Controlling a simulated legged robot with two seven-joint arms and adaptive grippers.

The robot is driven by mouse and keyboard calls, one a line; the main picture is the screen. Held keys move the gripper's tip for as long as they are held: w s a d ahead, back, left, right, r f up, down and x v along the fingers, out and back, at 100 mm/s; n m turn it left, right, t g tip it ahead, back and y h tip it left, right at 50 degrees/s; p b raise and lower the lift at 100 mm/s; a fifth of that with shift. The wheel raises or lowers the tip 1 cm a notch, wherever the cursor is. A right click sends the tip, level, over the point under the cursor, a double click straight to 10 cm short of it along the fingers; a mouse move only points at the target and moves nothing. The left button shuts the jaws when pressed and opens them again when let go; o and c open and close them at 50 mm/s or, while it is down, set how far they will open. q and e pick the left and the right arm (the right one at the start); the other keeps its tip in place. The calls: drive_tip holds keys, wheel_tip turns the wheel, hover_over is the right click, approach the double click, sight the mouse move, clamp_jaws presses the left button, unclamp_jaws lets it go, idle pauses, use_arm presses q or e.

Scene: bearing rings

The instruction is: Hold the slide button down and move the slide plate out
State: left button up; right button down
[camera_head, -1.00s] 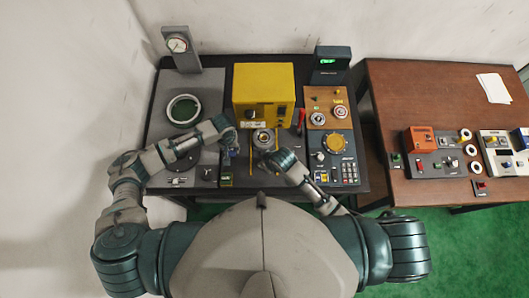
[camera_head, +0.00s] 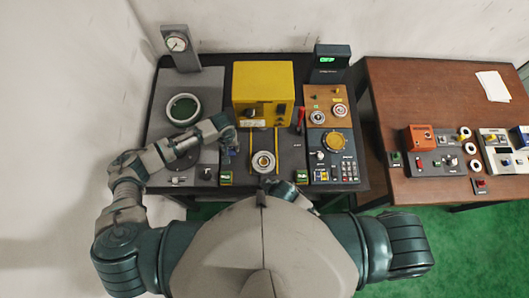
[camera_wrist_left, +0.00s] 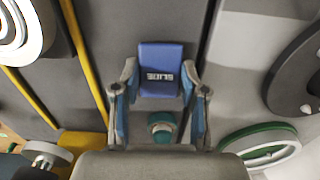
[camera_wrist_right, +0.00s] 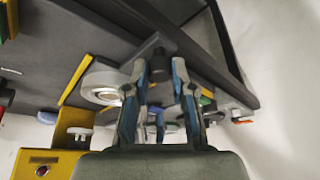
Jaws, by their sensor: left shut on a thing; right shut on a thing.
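The blue block labelled SLIDE (camera_wrist_left: 160,72) sits between the fingertips of my left gripper (camera_wrist_left: 160,80), which is shut on it. I cannot tell how far it is pressed down. In the head view the left gripper (camera_head: 228,138) is left of the yellow rails and covers the block. A pale round ring (camera_head: 263,162) is at the front end of the rails, in front of the yellow box. My right gripper (camera_wrist_right: 163,75) is shut on a dark knob (camera_wrist_right: 160,62) at a grey plate edge, by the ring (camera_wrist_right: 102,86). In the head view its fingers are hidden by my body.
The yellow box (camera_head: 263,94) stands behind the rails, with a red lever (camera_head: 300,118) to its right. A brown side table (camera_head: 430,90) is at the right.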

use_arm(q)
drive_tip(key=shift+a, duration=0.2)
use_arm(e)
drive_tip(key=shift+s, duration=0.1)
drive_tip(key=c, duration=1.1)
unclamp_jaws()
use_arm(q)
drive_tip(key=shift+d, duration=0.15)
use_arm(e)
drive_tip(key=shift+o, duration=0.6)
drive_tip(key=shift+d, duration=0.15)
